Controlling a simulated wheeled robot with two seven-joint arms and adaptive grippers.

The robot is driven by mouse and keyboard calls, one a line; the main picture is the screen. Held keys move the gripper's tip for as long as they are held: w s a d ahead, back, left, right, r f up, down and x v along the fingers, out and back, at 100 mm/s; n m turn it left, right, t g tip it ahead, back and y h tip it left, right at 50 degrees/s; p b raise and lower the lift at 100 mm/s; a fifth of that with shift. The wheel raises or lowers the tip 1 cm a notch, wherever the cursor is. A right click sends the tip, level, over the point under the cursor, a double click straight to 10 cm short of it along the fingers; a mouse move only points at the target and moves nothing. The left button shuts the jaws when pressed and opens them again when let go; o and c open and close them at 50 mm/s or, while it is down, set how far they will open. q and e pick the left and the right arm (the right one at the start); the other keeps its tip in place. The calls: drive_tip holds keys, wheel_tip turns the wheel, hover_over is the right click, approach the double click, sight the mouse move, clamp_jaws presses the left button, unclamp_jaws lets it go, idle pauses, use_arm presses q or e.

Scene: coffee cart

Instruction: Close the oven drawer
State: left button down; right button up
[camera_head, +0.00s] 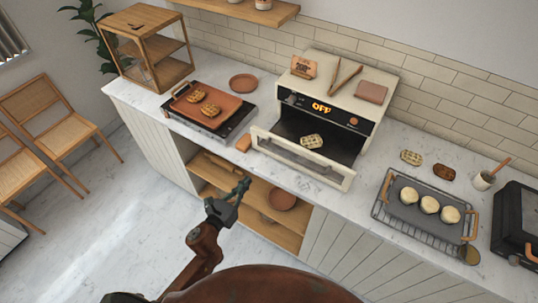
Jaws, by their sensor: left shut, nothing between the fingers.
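The small cream oven (375,101) stands on the counter, with a dark front panel reading OFF. Its drawer (302,161) is pulled out toward me, and a pale waffle-like pastry (312,141) lies inside. My left gripper (240,187) is shut and empty. In the picture it is below and left of the drawer front, in front of the open shelf under the counter, apart from the drawer. My right gripper is not in view.
A hot plate with an orange tray (212,108) stands left of the oven. A rack with a tray of round buns (429,204) is to the right. Open floor is at left.

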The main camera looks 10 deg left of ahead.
use_arm(q)
drive_tip(key=w+d+r, duration=0.1)
drive_tip(key=w, duration=0.3)
drive_tip(key=w+d+r+m, duration=0.1)
drive_tip(key=w+d, duration=0.1)
drive_tip(key=w, duration=0.1)
drive_tip(key=w+d+r+m, duration=0.1)
drive_tip(key=w+d+r, duration=0.1)
drive_tip(key=w, duration=0.2)
drive_tip(key=shift+w+d+t+h, duration=0.2)
drive_tip(key=shift+w+t+h, duration=0.1)
drive_tip(key=shift+h, duration=0.1)
drive_tip(key=shift+w+d+f, duration=0.1)
drive_tip(key=shift+w+d, duration=0.05)
drive_tip(key=shift+w, duration=0.45)
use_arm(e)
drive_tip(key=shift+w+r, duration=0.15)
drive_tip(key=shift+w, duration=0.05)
